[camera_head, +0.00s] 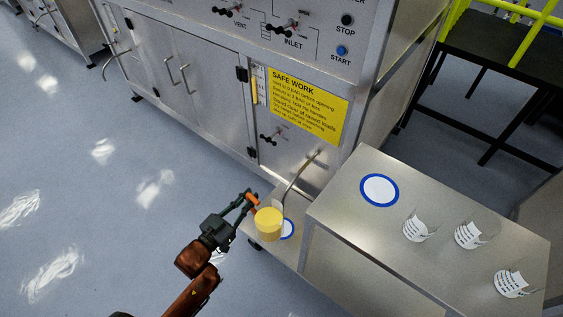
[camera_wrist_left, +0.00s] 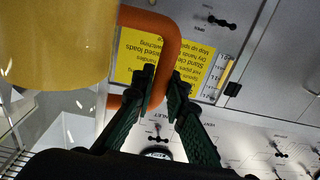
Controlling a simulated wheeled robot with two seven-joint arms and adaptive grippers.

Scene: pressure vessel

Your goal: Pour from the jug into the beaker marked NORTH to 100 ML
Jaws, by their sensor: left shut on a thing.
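The jug (camera_head: 268,224) holds yellow liquid and has an orange handle. In the head view it is in front of the low shelf, left of the steel table. My left gripper (camera_head: 249,197) is shut on the orange handle. In the left wrist view the fingers (camera_wrist_left: 163,90) close around the handle (camera_wrist_left: 177,45), with the yellow jug body (camera_wrist_left: 55,40) at the upper left. Three clear beakers with white labels stand on the table: left (camera_head: 417,229), middle (camera_head: 468,235) and right (camera_head: 513,283). Their markings are too small to read, so I cannot tell which is NORTH. My right gripper is out of view.
The steel table (camera_head: 345,225) bears a blue-ringed white disc (camera_head: 379,190) left of the beakers. Another blue-ringed disc (camera_head: 289,229) is on the low shelf, partly behind the jug. The steel cabinet (camera_head: 200,85) with a yellow SAFE WORK sign (camera_head: 305,104) stands behind. Open floor lies left.

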